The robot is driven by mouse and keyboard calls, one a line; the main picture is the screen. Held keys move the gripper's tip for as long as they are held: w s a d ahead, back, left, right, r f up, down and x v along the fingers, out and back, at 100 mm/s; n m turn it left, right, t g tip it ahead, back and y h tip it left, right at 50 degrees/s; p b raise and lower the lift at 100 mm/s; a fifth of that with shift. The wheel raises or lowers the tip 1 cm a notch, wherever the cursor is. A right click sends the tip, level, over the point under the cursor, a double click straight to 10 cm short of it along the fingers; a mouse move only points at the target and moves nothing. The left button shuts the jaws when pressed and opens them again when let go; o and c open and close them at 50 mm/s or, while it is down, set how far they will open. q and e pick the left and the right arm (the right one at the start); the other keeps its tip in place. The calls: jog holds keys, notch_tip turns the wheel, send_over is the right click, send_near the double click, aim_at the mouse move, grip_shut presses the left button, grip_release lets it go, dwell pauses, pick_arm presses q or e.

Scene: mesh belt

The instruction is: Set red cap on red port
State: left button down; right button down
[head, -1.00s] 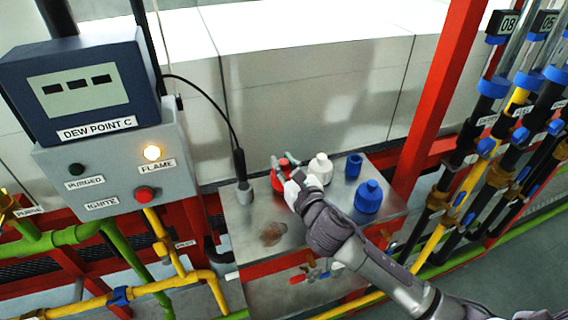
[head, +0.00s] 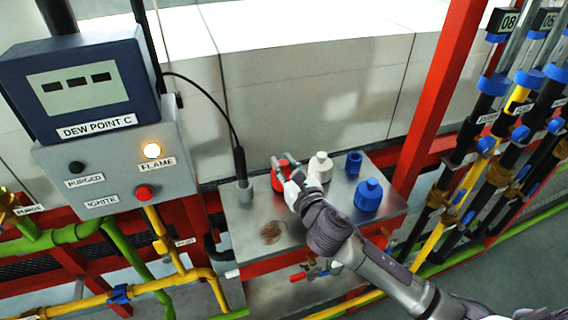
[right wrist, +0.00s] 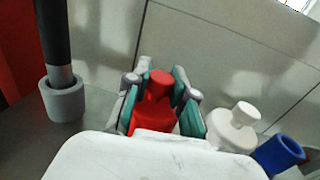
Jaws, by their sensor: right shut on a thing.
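My right gripper (head: 284,164) is over the back left of the metal bench, shut on the red cap (head: 277,184). In the right wrist view its fingers (right wrist: 160,86) stand on both sides of the red cap (right wrist: 153,118), which has a narrower knob on top and looks upright. The red port cannot be told apart from the cap. Whether the cap sits on it is hidden by the gripper and wrist. My left gripper is not in view.
A white cap (head: 320,168) stands close to the right of the red one. A blue open cylinder (head: 354,163) and a blue cap (head: 368,195) are further right. A grey cylinder with a black rod (head: 241,177) is to the left. The bench front (head: 300,235) is clear apart from a brown stain.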

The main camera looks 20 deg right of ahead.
aim_at(286, 169)
jog(key=shift+f, duration=0.3)
jog(key=c, duration=1.3)
grip_release()
jog(key=shift+o, duration=0.2)
jog(key=shift+s+d, duration=0.15)
jog(key=shift+s, duration=1.15)
jog(key=shift+s+d, duration=0.15)
jog(key=shift+s, duration=1.15)
jog(key=shift+s+d, duration=0.2)
jog(key=shift+s, duration=1.25)
jog(key=shift+s+d, duration=0.15)
jog(key=shift+s, duration=1.3)
